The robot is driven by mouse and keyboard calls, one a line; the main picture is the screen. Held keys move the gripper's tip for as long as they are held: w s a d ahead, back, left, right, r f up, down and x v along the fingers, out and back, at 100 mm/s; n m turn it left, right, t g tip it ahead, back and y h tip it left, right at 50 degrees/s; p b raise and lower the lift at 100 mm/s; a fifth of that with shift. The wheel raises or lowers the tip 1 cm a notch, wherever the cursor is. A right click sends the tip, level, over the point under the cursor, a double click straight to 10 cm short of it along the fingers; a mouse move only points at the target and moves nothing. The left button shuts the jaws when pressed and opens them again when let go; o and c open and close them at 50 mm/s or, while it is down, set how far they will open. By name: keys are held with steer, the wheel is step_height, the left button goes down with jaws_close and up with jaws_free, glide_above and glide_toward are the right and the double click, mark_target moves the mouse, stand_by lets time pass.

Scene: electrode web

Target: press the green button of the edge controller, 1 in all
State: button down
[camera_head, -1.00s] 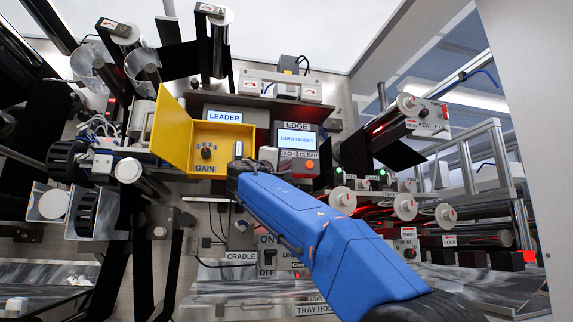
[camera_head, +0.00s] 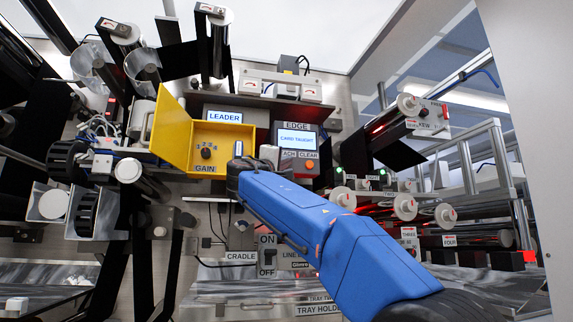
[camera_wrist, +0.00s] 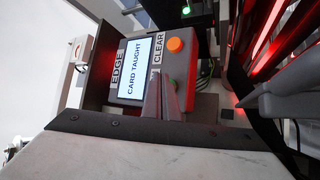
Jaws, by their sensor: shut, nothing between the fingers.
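The edge controller (camera_head: 296,140) is a grey box with a lit screen reading CARD TAUGHT. It also shows sideways in the wrist view (camera_wrist: 173,70). An orange button (camera_head: 309,164) sits under the CLEAR label and is plain in the wrist view (camera_wrist: 175,45). The label left of CLEAR is partly covered and reads ACH.
A yellow box (camera_head: 208,150) marked GAIN, with an open lid, stands left of the controller, under a LEADER screen (camera_head: 225,116). A CRADLE switch panel (camera_head: 267,258) is below. Rollers (camera_head: 404,206) and small green lights (camera_head: 364,184) lie to the right.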

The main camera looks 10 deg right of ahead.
steer(key=shift+s, duration=0.1)
steer(key=s, duration=0.4)
steer(key=shift+s, duration=0.4)
stand_by(0.8)
